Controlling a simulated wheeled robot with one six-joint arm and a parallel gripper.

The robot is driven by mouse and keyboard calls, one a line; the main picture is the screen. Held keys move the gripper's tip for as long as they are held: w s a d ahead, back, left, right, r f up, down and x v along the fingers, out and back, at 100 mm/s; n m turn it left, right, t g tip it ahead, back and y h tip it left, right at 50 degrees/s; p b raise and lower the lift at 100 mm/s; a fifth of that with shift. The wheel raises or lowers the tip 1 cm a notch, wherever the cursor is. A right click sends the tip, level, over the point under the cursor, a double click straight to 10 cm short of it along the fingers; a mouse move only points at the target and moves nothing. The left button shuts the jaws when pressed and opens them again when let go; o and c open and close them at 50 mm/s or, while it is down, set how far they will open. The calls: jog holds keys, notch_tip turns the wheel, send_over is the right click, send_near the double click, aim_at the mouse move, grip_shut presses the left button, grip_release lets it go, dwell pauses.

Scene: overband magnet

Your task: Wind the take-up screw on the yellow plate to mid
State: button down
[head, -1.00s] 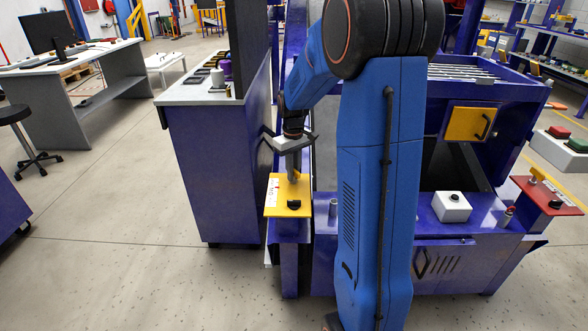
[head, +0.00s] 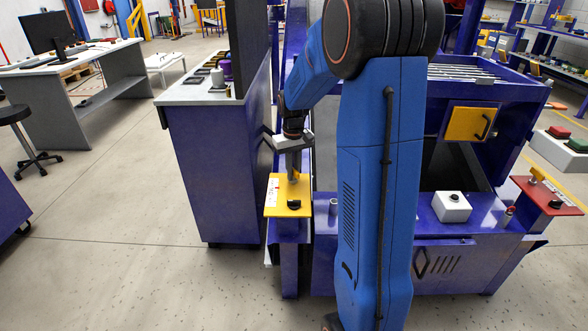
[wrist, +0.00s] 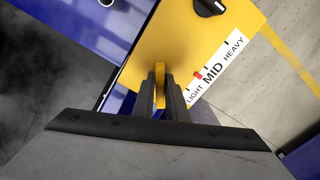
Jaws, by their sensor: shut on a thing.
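The yellow plate (head: 273,209) stands in front of me, left of my blue arm; it also fills the upper middle of the wrist view (wrist: 185,45). My gripper (wrist: 160,85) points down at the plate and is shut on a yellow grip, the take-up screw's handle (wrist: 160,72). In the head view my gripper (head: 293,176) hides most of the screw. A white scale (wrist: 222,68) reads LIGHT, MID, HEAVY. A red pointer (wrist: 198,76) lies beside it, between LIGHT and MID, nearer MID.
A black knob (wrist: 209,7) sits on the same plate, near its front edge in the head view (head: 294,204). A purple cabinet (head: 212,165) stands close on the left. A red plate (head: 547,196) and white box (head: 451,207) are at right.

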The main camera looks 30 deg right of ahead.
dwell(0.3)
jog(key=shift+m, duration=1.5)
jog(key=m, duration=0.2)
jog(key=shift+m, duration=0.3)
jog(key=c, duration=1.7)
grip_release()
notch_tip(320, 180, up, 17)
jog(key=shift+r, duration=0.2)
